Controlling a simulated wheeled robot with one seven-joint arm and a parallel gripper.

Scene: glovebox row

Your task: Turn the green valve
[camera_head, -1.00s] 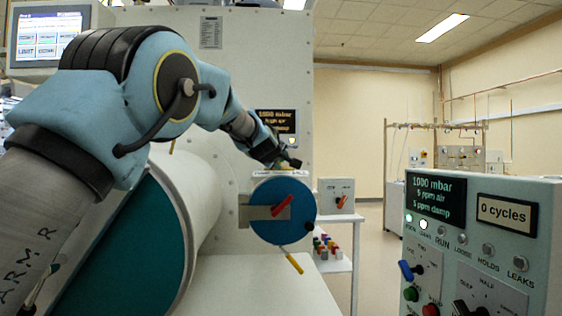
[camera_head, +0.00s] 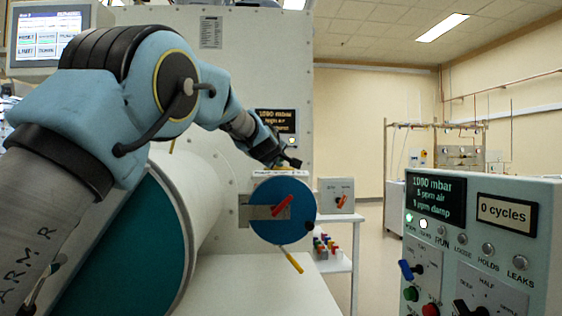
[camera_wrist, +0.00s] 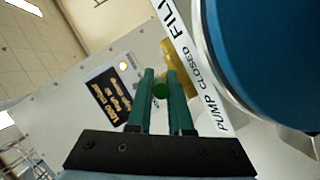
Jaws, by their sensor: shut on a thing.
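In the wrist view the green fingers of my gripper (camera_wrist: 157,76) are closed around a small round green knob (camera_wrist: 160,90), the green valve's handle. A yellow part (camera_wrist: 180,66) lies just beyond the fingertips, beside a white label strip (camera_wrist: 207,85) reading "PUMP", "CLOSED" and part of "FILL". In the head view my gripper (camera_head: 288,163) is above the blue round door (camera_head: 270,228), by the label strip at its top. The green knob cannot be made out there.
A small dark display (camera_head: 275,121) is on the white panel behind my gripper. The blue door carries a red handle (camera_head: 282,205) and a yellow lever (camera_head: 293,262). A control box (camera_head: 485,250) with knobs stands at the right. A white side table (camera_head: 335,262) stands behind the door.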

